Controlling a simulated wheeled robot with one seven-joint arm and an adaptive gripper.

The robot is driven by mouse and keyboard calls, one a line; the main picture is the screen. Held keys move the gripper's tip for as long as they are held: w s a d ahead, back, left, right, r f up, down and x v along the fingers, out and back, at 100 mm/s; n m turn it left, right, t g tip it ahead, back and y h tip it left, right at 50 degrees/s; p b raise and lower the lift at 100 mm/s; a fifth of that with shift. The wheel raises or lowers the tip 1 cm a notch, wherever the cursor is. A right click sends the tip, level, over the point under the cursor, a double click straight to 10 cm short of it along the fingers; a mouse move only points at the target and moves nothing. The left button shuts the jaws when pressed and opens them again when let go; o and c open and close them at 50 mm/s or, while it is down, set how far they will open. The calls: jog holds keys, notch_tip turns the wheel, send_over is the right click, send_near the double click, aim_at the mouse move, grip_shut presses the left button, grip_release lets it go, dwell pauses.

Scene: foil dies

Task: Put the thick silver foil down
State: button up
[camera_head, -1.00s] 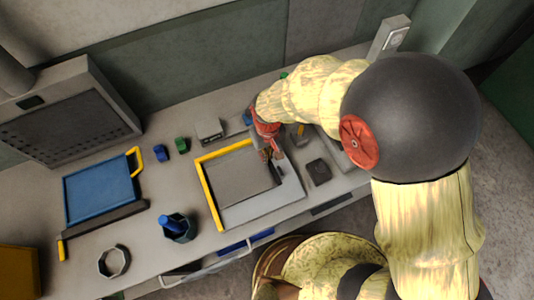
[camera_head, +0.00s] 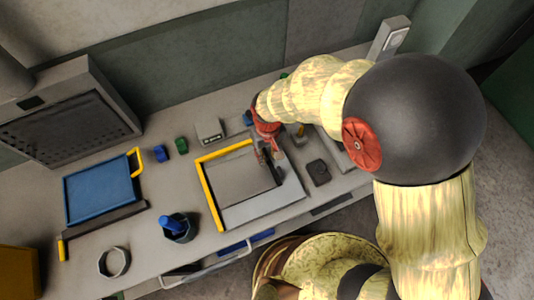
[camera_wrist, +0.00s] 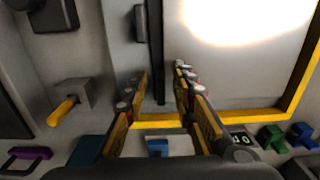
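My gripper (camera_head: 268,158) is over the right side of a yellow-edged tray (camera_head: 211,195). In the wrist view its two fingers (camera_wrist: 162,75) stand apart with a gap between them, and I see nothing held there. A flat grey sheet (camera_head: 235,178) lies inside the tray. It also shows as a shiny pale surface (camera_wrist: 230,70) with a bright glare in the wrist view. I cannot tell whether this sheet is the thick silver foil. A dark bar (camera_wrist: 155,40) runs along the sheet's edge, seen beyond the fingertips.
A small display box (camera_head: 209,131), a green block (camera_head: 181,144) and a blue block (camera_head: 160,152) stand behind the tray. A dark pad (camera_head: 318,172) lies to its right. A blue panel (camera_head: 100,190), a dark cup (camera_head: 180,229) and a ring (camera_head: 114,262) are at left.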

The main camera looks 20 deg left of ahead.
notch_tip(320, 180, up, 12)
jog(key=p, duration=0.1)
jog(key=shift+f+p, duration=0.15)
jog(key=shift+p, duration=0.2)
jog(key=shift+d, duration=0.1)
jog(key=w+d+r+m+t, duration=0.1)
jog(key=w+d+r+m, duration=0.15)
jog(key=d+r, duration=0.65)
jog(key=s+d+r+m+t, duration=0.1)
jog(key=s+d+r, duration=0.2)
jog(key=d, duration=0.4)
jog(key=s+d+r+m+t, duration=0.2)
jog(key=s+d+r, duration=0.1)
jog(key=d+r, duration=0.2)
jog(key=s+d+r+m+t, duration=0.1)
jog(key=s+d+r+m, duration=0.1)
jog(key=d, duration=0.7)
jog(key=shift+s+d+r+t, duration=0.2)
jog(key=shift+s+r+t, duration=0.2)
jog(key=shift+s+r, duration=0.45)
jog(key=shift+w+m, duration=0.15)
jog(key=shift+m, duration=0.1)
notch_tip(320, 180, down, 4)
jog(key=b, duration=0.4)
jog(key=shift+f+b, duration=0.25)
jog(key=shift+b, duration=0.1)
